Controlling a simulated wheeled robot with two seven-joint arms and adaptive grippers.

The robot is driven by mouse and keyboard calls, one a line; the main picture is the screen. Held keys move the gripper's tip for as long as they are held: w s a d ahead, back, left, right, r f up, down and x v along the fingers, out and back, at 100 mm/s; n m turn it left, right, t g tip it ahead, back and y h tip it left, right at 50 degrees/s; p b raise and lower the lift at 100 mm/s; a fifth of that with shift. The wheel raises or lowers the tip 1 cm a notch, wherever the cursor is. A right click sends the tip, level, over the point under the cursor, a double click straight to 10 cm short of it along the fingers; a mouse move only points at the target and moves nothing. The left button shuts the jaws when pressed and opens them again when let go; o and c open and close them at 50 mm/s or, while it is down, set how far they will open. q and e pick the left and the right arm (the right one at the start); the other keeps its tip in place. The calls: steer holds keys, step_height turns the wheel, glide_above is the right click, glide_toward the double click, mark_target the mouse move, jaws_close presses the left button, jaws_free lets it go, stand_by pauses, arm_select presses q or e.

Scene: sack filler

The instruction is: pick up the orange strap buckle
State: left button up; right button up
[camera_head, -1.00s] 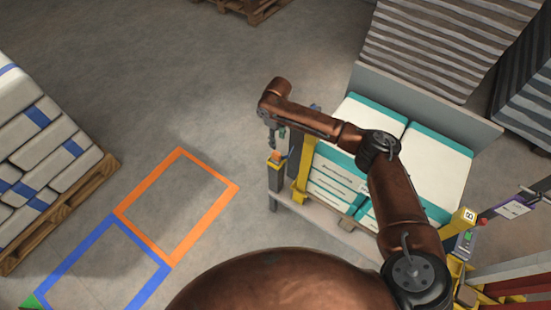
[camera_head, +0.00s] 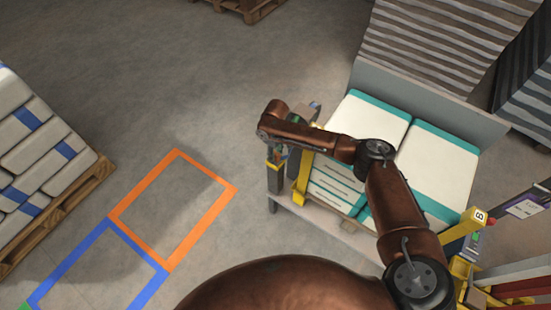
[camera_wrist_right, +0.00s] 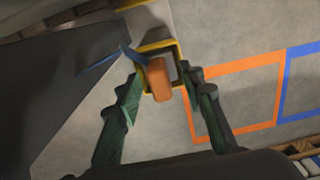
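The orange strap buckle (camera_wrist_right: 158,78) shows in the right wrist view, sitting at a small yellow frame (camera_wrist_right: 147,48) with a blue strap end (camera_wrist_right: 103,63) to its left. My right gripper (camera_wrist_right: 161,76) is open, with one green finger on each side of the buckle. Whether the fingers touch it I cannot tell. In the head view my right gripper (camera_head: 279,154) hangs down at the small holder on the left end of the sack stand; the buckle is mostly hidden there. My left gripper is not in view.
White and teal sacks (camera_head: 365,120) lie on the stand right of the holder, with a yellow post (camera_head: 303,182) close beside it. Floor outlines in orange (camera_head: 203,227) and blue (camera_head: 68,258) lie left. A loaded pallet (camera_head: 60,212) stands far left. The floor between is clear.

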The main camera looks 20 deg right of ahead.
steer(key=shift+c, duration=0.2)
jaws_close()
steer(key=shift+r, duration=0.15)
